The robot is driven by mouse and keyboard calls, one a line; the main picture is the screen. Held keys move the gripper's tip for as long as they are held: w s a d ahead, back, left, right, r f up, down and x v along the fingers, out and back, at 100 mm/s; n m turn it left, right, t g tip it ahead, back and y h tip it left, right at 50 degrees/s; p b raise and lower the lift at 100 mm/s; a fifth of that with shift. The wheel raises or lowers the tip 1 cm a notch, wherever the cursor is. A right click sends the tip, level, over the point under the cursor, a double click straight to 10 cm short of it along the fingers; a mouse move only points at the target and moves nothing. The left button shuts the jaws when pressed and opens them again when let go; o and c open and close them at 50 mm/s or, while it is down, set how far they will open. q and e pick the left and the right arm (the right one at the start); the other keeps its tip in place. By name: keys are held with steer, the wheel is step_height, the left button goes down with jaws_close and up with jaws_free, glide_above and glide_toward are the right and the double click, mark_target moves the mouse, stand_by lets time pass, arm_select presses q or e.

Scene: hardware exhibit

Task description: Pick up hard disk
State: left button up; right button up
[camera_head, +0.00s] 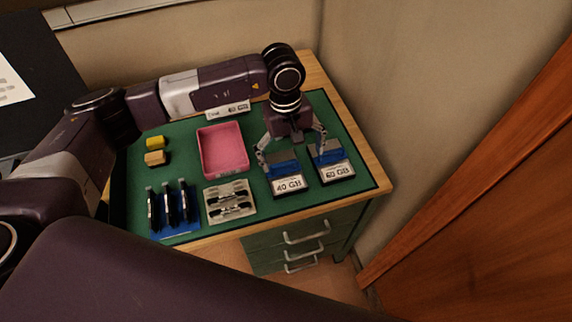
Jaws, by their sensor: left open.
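Two hard disks stand side by side on the right part of the green mat (256,222). Each shows blue and dark grey with a white label at its front. The left hard disk (289,186) reads "40 GB" and the right hard disk (337,173) reads "60 GB". My left gripper (293,158) points down over the back of the disks with its fingers spread wide. Its left finger is beside the 40 GB disk and its right finger is by the 60 GB disk. Nothing shows held between them. Whether the fingers touch the disks cannot be told. My right gripper is not seen.
A pink tray (224,150) sits at mid-mat, empty. A blue rack (174,228) with dark upright items, a beige holder (230,202), and yellow (155,142) and tan (155,158) blocks are left. A white label (229,111) is behind. Walls stand behind and right.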

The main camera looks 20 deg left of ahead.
mark_target(284, 163)
arm_select(q)
steer(key=shift+w+a+r+y, duration=0.1)
steer(key=shift+w+a+y, duration=0.15)
steer(key=shift+a, duration=0.35)
steer(key=shift+w+a+r+y, duration=0.1)
steer(key=shift+w+a+y, duration=0.15)
steer(key=shift+a, duration=0.35)
steer(key=shift+a+f, duration=0.15)
steer(key=shift+a, duration=0.2)
step_height(284, 163, down, 2)
steer(key=shift+s+d+f+p, duration=0.1)
steer(key=shift+f+p, duration=0.1)
steer(key=shift+p, duration=0.55)
step_height(284, 163, down, 5)
steer(key=shift+d+r+p, duration=0.1)
steer(key=shift+d+p, duration=0.05)
steer(key=shift+p, duration=0.85)
steer(key=shift+w, duration=0.2)
steer(key=c, duration=0.9)
